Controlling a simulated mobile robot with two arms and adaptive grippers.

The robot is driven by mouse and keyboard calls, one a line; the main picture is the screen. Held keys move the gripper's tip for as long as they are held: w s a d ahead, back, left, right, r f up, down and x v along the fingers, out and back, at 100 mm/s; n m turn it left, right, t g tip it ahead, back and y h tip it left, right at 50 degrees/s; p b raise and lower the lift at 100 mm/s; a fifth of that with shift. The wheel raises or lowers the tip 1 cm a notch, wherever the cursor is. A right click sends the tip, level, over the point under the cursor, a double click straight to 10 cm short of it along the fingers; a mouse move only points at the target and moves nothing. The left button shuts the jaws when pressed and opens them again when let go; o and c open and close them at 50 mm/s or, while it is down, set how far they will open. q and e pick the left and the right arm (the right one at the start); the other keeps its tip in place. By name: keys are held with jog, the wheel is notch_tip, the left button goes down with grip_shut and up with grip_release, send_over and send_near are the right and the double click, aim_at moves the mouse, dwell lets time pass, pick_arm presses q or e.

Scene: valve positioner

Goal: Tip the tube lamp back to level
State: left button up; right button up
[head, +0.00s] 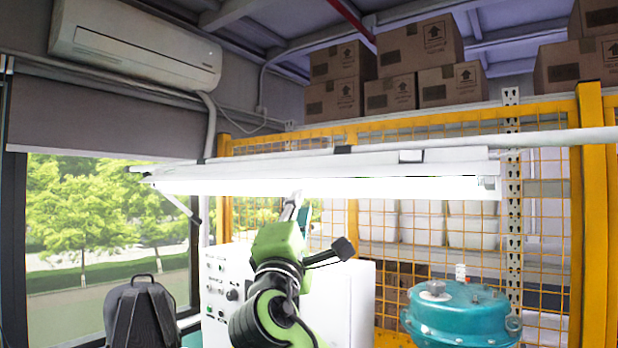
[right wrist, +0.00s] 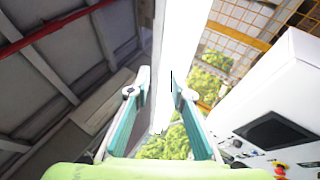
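The tube lamp (head: 330,186) is a long, bright white bar that runs across the middle of the head view, below a pale rail. It looks nearly level along its length; its tilt about that length is hard to tell. My right gripper (head: 291,206) points up at the lamp from below, left of its middle. In the right wrist view the gripper's teal fingers (right wrist: 158,82) stand apart, and the glowing lamp (right wrist: 184,45) shows beyond and between the tips. I cannot tell whether they touch it. My left gripper is not in view.
A white control cabinet (head: 345,290) stands behind my right arm. A teal actuator housing (head: 462,318) is at lower right, before a yellow mesh fence (head: 545,230). A grey backpack (head: 142,315) is at lower left by the window. Boxes (head: 420,52) sit high at the back.

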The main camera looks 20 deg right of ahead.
aim_at(309, 177)
jog(key=p+x, duration=0.6)
jog(key=x, duration=0.6)
jog(key=shift+w+d+p, duration=0.2)
jog(key=shift+w+p, duration=0.15)
grip_shut()
